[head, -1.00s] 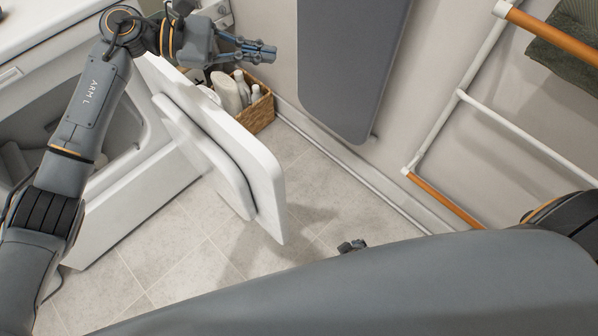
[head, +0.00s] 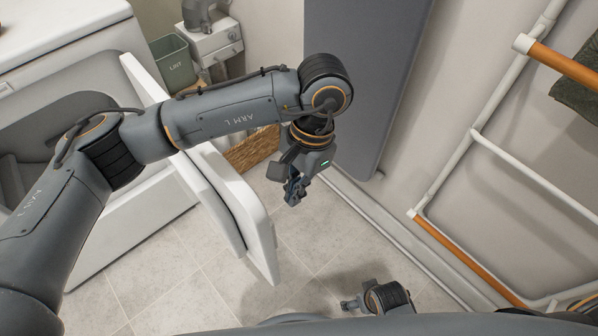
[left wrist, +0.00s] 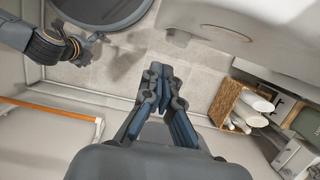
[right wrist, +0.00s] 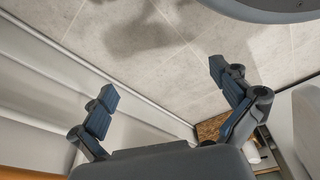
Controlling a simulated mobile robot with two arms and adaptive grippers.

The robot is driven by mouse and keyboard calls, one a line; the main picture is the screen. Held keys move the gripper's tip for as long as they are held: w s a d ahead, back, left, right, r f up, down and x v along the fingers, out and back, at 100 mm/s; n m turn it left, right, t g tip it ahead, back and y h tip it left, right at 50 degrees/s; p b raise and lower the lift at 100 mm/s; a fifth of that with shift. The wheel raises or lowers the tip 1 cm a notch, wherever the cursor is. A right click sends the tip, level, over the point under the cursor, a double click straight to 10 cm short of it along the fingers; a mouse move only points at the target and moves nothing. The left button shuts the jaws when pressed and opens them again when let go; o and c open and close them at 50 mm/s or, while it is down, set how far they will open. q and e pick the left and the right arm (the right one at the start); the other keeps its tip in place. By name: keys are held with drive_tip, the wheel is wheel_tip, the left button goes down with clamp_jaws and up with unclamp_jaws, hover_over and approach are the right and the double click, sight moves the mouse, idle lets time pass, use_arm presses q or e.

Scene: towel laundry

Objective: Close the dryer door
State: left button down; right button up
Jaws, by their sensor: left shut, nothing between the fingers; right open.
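The white dryer door (head: 262,247) stands wide open, swung out from the white dryer (head: 130,225) at the left of the head view. My left arm reaches over the door and hides part of it. My left gripper (head: 293,192) is shut and empty, pointing down just beyond the door's outer side, with a gap between them. In the left wrist view its fingers (left wrist: 160,90) are together with nothing in them, and the door (left wrist: 235,30) shows at the upper right. My right gripper (head: 348,304) is low near the bottom of the head view; in the right wrist view its fingers (right wrist: 165,85) are spread and empty.
A wicker basket (head: 252,150) with bottles (left wrist: 255,108) stands on the floor behind the door. A green lint bin (head: 173,63) is at the back. A grey panel (head: 360,80) and a rack with orange bars (head: 465,260) line the right wall. Tiled floor (head: 310,235) is clear.

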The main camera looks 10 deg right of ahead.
use_arm(q)
drive_tip(key=shift+s+a+f+p, duration=0.2)
drive_tip(key=shift+s+a+f, duration=0.5)
drive_tip(key=shift+a, duration=0.25)
drive_tip(key=shift+s+a+f+p, duration=0.2)
drive_tip(key=shift+s+a+f, duration=0.4)
drive_tip(key=shift+a, duration=0.3)
use_arm(e)
drive_tip(key=shift+s+d+f, duration=0.1)
drive_tip(key=shift+s+f, duration=0.3)
drive_tip(key=shift+f, duration=0.2)
drive_tip(key=shift+s+f, duration=0.35)
drive_tip(key=shift+f, duration=0.25)
use_arm(q)
drive_tip(key=shift+s+a, duration=0.1)
